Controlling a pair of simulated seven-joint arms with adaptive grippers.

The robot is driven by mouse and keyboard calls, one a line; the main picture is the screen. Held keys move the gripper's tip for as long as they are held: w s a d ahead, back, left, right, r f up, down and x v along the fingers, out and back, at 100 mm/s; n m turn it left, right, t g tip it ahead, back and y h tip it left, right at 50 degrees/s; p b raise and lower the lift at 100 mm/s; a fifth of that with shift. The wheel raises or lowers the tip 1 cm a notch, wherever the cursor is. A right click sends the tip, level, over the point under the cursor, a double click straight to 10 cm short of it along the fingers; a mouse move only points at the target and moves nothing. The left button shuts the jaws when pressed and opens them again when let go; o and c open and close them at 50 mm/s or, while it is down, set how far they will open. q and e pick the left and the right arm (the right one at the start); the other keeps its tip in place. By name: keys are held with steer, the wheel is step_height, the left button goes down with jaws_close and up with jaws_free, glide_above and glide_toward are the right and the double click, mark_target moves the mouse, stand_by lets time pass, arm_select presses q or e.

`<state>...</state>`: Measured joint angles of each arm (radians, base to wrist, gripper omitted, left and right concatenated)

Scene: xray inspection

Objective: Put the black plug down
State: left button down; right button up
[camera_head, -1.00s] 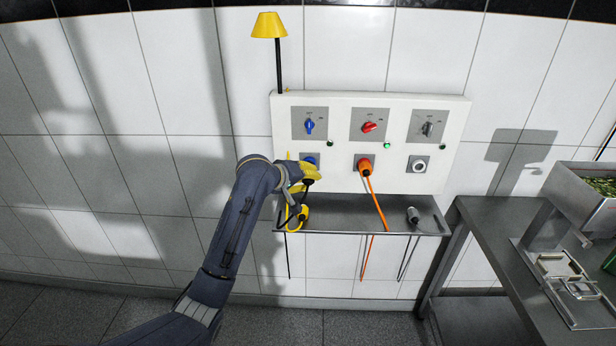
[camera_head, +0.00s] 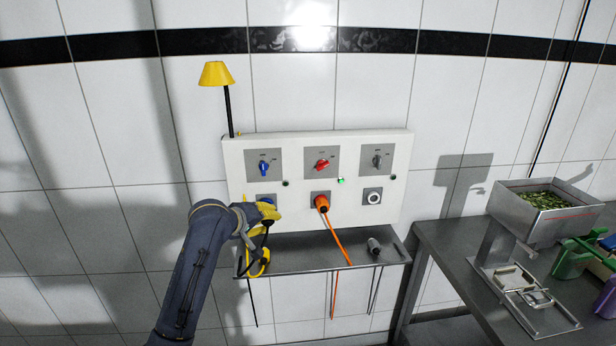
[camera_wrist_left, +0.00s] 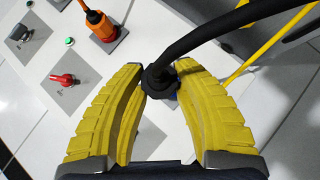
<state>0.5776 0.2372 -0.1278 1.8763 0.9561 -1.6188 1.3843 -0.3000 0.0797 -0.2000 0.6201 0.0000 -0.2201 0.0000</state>
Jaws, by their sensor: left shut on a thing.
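My left gripper (camera_head: 262,222) has yellow ribbed fingers and is at the panel's left socket. In the left wrist view, its fingers (camera_wrist_left: 160,76) are shut on the black plug (camera_wrist_left: 157,84). A thick black cable (camera_wrist_left: 215,38) runs from the plug to the upper right. A blue socket (camera_head: 266,200) shows just behind the fingers; I cannot tell whether the plug is still seated in it. A metal shelf (camera_head: 310,262) lies below the panel. A yellow connector (camera_head: 258,265) is at its left end. My right gripper is not in view.
The white panel (camera_head: 300,180) has blue (camera_head: 263,168), red (camera_head: 321,165) and grey (camera_head: 377,161) switches. An orange plug (camera_head: 321,203) is in the middle socket. A grey plug (camera_head: 374,246) lies at the shelf's right. The shelf's middle is mostly free, crossed by an orange cable.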

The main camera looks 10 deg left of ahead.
arm_select(q)
steer(key=s+f, duration=0.2)
steer(key=s, duration=0.9)
steer(key=s+f+m+h, duration=0.1)
steer(key=s+f, duration=0.1)
steer(key=s, duration=0.9)
steer(key=shift+d+f+m+g, duration=0.25)
steer(key=shift+d+m+g, duration=0.05)
steer(key=shift+d+g, duration=0.1)
